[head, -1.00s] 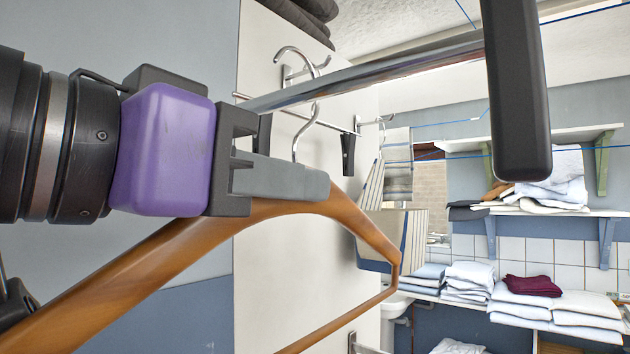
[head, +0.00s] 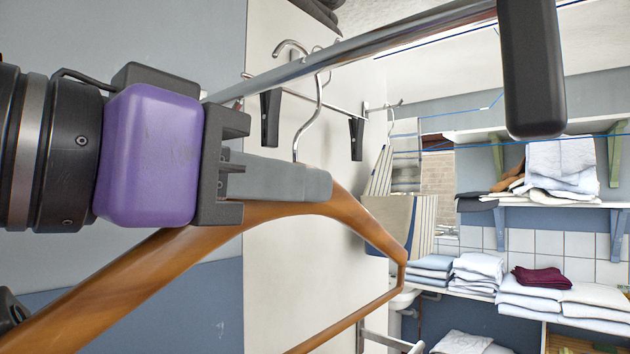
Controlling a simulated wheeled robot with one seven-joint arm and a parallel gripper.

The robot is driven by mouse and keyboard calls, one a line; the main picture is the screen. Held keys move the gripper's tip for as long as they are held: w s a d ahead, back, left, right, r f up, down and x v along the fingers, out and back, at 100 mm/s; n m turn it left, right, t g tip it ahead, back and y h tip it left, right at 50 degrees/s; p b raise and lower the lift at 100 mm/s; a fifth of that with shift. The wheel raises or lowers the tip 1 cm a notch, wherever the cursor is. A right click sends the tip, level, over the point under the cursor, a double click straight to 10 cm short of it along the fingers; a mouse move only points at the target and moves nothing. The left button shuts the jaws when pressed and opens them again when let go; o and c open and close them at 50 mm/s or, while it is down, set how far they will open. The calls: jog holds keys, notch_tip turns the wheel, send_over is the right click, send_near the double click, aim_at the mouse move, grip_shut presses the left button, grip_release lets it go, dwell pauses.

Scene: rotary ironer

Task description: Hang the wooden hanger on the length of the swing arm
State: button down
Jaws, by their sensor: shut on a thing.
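The wooden hanger (head: 362,216) is brown, with a curved metal hook (head: 302,142) rising from its top. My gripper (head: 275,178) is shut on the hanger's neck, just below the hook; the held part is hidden. The swing arm (head: 400,42) is a slanting chrome bar with a thick black end piece (head: 533,72) at its right. The bar passes in front of the hook in the picture. The hook's curved top and tip show above the bar, its stem below. I cannot tell whether the hook touches the bar.
A clip hanger with black clips (head: 357,139) hangs behind, near the cream panel (head: 275,270). Striped cloths (head: 405,222) hang farther back. Shelves and a counter with folded linen (head: 560,308) stand at the right rear. The space below the black end piece looks clear.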

aim_at(187, 232)
jog(key=shift+f, duration=0.4)
jog(key=c, duration=1.4)
grip_release()
jog(key=shift+s+b, duration=0.1)
jog(key=shift+b, duration=0.2)
jog(key=b+v, duration=0.1)
jog(key=v, duration=0.5)
jog(key=shift+s+a+b, duration=0.25)
jog(key=shift+a+b, duration=0.05)
jog(key=shift+b, duration=0.1)
jog(key=shift+s+a+r, duration=0.1)
jog(key=shift+s+a, duration=0.15)
jog(key=shift+s, duration=0.15)
